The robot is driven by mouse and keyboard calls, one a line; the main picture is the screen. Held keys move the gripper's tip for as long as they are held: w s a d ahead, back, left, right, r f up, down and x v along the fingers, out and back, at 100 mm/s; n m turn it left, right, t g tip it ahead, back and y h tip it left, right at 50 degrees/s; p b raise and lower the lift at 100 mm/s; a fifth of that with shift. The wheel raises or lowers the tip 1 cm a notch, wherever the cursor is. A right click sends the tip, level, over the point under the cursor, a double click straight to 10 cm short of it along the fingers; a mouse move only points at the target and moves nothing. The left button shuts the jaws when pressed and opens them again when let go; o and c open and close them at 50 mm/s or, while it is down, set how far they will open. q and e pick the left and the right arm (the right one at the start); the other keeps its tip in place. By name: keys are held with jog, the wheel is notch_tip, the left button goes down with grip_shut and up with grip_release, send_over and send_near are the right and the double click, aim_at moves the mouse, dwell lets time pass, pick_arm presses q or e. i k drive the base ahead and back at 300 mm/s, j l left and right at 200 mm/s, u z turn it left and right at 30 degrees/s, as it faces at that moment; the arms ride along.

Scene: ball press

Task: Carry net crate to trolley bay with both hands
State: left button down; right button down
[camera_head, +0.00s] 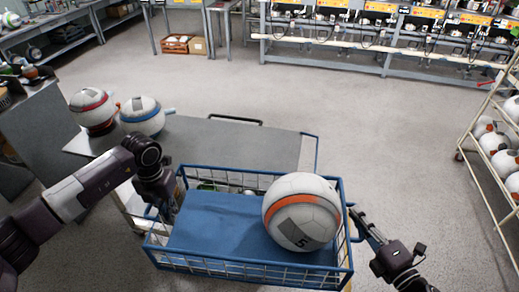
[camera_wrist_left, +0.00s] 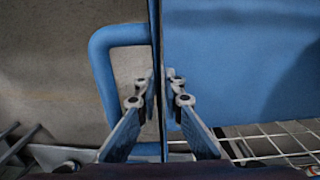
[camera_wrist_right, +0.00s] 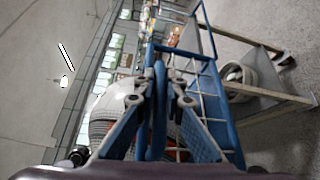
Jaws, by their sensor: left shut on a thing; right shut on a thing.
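The net crate (camera_head: 160,253) is a blue-framed wire basket with a blue floor panel, in the lower middle of the head view. A white ball with an orange band (camera_head: 302,211) sits at its right end. My left gripper (camera_head: 160,212) is shut on the crate's left end, by the blue handle (camera_wrist_left: 101,70). My right gripper (camera_head: 354,212) is shut on the blue handle at the crate's right end, which shows in the right wrist view (camera_wrist_right: 158,110). The trolley bay cannot be made out for certain.
A grey table (camera_head: 235,142) lies just beyond the crate. Two white balls, one red-banded (camera_head: 92,110) and one blue-banded (camera_head: 143,116), stand at its left. A ball rack (camera_head: 497,140) stands at the right. Open floor (camera_head: 390,125) lies between table and rack.

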aim_at(236, 149)
jog(key=i+j+z, duration=0.2)
jog(key=i+j, duration=0.5)
jog(key=i, duration=0.2)
jog(key=i+j, duration=0.35)
jog(key=i, duration=0.15)
